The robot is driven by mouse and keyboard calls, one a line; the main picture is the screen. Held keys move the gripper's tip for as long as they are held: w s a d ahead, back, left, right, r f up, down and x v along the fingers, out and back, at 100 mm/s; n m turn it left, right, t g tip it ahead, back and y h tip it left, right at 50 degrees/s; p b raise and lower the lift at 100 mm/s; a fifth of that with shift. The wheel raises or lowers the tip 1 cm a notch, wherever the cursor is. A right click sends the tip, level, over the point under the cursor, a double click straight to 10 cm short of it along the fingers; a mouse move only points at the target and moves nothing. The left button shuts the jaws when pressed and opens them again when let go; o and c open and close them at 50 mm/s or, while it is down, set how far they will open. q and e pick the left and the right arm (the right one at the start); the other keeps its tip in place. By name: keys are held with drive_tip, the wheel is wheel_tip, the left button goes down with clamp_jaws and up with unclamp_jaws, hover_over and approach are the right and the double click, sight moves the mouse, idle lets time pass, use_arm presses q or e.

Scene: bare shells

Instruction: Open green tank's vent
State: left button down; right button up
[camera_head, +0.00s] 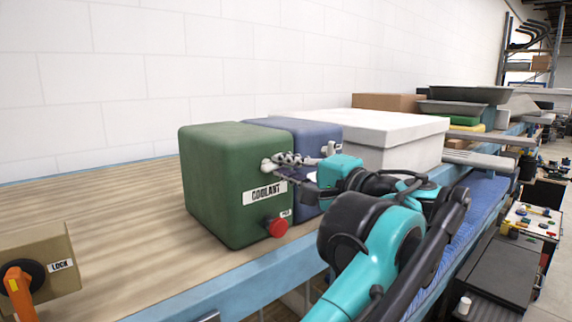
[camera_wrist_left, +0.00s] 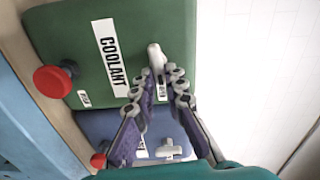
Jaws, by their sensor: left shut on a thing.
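The green tank (camera_head: 225,185) stands on the wooden bench top, with a COOLANT label and a red knob (camera_head: 276,227) low on its front. In the left wrist view the green tank (camera_wrist_left: 75,30) fills the upper left. Its vent is a white lever (camera_wrist_left: 154,54) beside the label. It also shows in the head view (camera_head: 267,165), partly hidden by the fingers. My left gripper (camera_head: 279,162) is at the vent, and its fingertips (camera_wrist_left: 162,80) close around the lever's lower end. My right gripper is in neither view.
A blue tank (camera_head: 295,130) with its own white lever (camera_wrist_left: 168,149) stands right beside the green one. A white box (camera_head: 385,130) is further right. A beige box with an orange handle (camera_head: 18,285) sits at the front left.

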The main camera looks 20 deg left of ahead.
use_arm(q)
drive_tip(key=shift+m, duration=0.6)
drive_tip(key=c, duration=1.6)
unclamp_jaws()
drive_tip(key=shift+f, duration=0.1)
drive_tip(key=shift+o, duration=0.2)
drive_tip(key=shift+d, duration=0.1)
drive_tip(key=v, duration=1.1)
drive_tip(key=shift+s+d, duration=0.25)
drive_tip(key=shift+d, duration=0.1)
